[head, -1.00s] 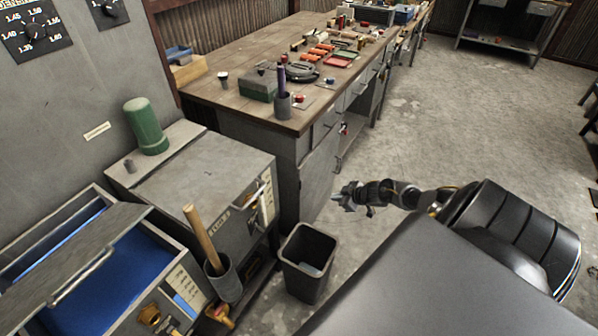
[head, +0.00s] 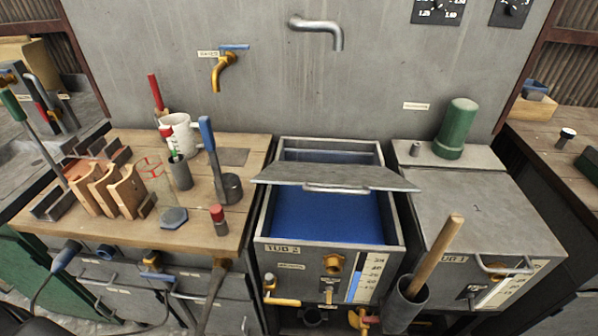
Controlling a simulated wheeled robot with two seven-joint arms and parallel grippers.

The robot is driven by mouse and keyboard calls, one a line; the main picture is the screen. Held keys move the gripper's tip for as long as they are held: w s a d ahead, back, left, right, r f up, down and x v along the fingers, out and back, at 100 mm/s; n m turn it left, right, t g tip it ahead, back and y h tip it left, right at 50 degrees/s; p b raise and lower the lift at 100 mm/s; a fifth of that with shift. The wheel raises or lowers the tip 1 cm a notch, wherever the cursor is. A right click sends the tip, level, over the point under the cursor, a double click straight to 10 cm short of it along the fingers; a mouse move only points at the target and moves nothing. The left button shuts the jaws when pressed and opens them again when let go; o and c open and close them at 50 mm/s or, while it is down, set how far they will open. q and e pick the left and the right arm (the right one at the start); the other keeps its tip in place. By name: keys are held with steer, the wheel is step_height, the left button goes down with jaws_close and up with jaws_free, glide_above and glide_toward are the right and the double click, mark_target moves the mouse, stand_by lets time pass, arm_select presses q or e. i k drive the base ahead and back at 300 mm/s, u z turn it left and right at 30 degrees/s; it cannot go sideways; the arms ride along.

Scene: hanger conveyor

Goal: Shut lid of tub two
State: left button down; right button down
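Tub two (head: 283,249) stands in the middle of the head view, a grey metal box with a "TUB 2" label on its front. It is open and blue shows inside. Its grey lid (head: 340,177) is raised and tilted across the middle of the opening, with a bar handle (head: 336,189) along its near edge. Blue shows both in front of and behind the lid. Neither of my grippers is in view.
A neighbouring tub (head: 465,212) on the right is shut, with a green cylinder (head: 456,129) behind its lid. A wooden handle (head: 436,254) stands up from a grey holder (head: 404,304) at tub two's front right. A cluttered wooden bench (head: 120,233) adjoins on the left. A spout (head: 318,27) projects above.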

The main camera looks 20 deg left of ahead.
mark_target(335, 178)
steer(key=u, duration=0.7)
steer(key=k, duration=0.7)
steer(key=z, duration=0.75)
